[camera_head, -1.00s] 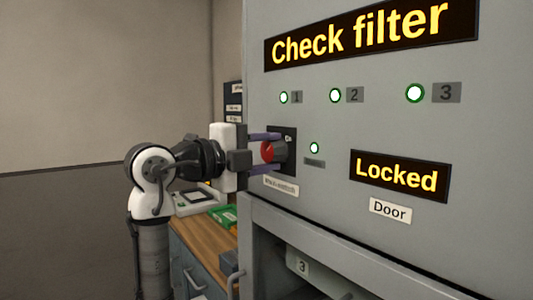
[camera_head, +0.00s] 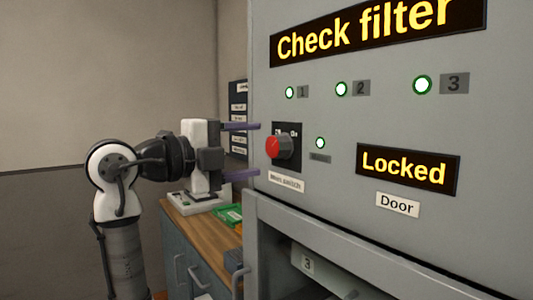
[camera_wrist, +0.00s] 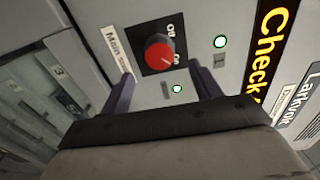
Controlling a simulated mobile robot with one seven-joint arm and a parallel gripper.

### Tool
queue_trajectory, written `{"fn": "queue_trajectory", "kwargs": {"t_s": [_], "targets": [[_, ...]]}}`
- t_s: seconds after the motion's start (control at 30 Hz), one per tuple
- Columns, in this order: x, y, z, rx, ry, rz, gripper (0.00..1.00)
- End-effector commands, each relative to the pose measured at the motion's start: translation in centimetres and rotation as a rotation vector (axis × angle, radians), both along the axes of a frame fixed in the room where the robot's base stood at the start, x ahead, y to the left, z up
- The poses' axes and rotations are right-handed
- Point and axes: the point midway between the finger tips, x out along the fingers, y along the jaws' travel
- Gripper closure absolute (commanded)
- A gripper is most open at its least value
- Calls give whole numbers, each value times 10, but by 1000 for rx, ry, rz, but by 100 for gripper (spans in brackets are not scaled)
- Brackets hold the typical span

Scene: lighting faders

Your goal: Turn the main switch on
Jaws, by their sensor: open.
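The main switch is a red round knob (camera_head: 279,147) on a black plate on the grey panel, with a "Main switch" label (camera_head: 287,182) below it. In the wrist view the red knob (camera_wrist: 159,53) lies ahead of my fingers, between their lines and apart from them. A small lamp beside it (camera_head: 320,143) glows green-white. My gripper (camera_head: 250,151) is open and empty, to the left of the knob in the head view, its two purple fingers spread one above the other. The exact angle of the knob's pointer is hard to read.
The grey cabinet (camera_head: 430,243) carries a lit "Check filter" display (camera_head: 370,32), a lit "Locked" display (camera_head: 405,167) above a "Door" label, and lit lamps 1, 2 and 3. A wooden-topped bench (camera_head: 205,232) with a green item (camera_head: 228,215) stands at the left.

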Motion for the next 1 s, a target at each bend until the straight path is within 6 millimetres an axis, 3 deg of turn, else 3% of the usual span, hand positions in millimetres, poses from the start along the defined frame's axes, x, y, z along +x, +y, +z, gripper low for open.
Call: {"fn": "queue_trajectory", "kwargs": {"t_s": [0.2, 0.43, 0.87, 1.0], "targets": [[-29, 40, -1, 0, -1, 2, 37], [-45, 62, 0, 0, -1, 0, 37], [-47, 67, 0, -14, 1, 9, 37], [-35, 91, 3, -199, 14, 120, 37]]}}
